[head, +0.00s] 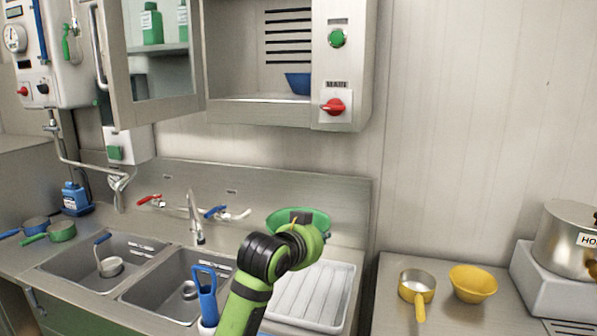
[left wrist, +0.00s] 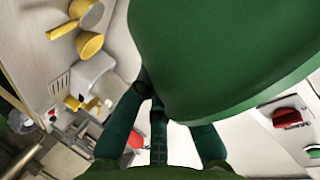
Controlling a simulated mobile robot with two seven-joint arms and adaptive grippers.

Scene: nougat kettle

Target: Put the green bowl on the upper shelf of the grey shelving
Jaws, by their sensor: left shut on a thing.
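The green bowl (head: 281,218) is in the air in front of the steel splashback, above the drainer side of the sink in the head view. My left gripper (head: 301,220) is shut on it, partly hiding it. In the left wrist view the bowl (left wrist: 230,55) is large and close, covering the upper middle and right, with its edge between the fingers (left wrist: 168,115). My right gripper is in neither view. I cannot make out any grey shelving in these views.
A steel wall cabinet (head: 220,108) with an open glass door (head: 158,77) hangs above the sink and holds a blue bowl (head: 298,83). A white drainer (head: 312,297) lies below. A yellow pan (head: 416,283) and yellow bowl (head: 473,283) stand on the right counter, near a large pot (head: 568,240).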

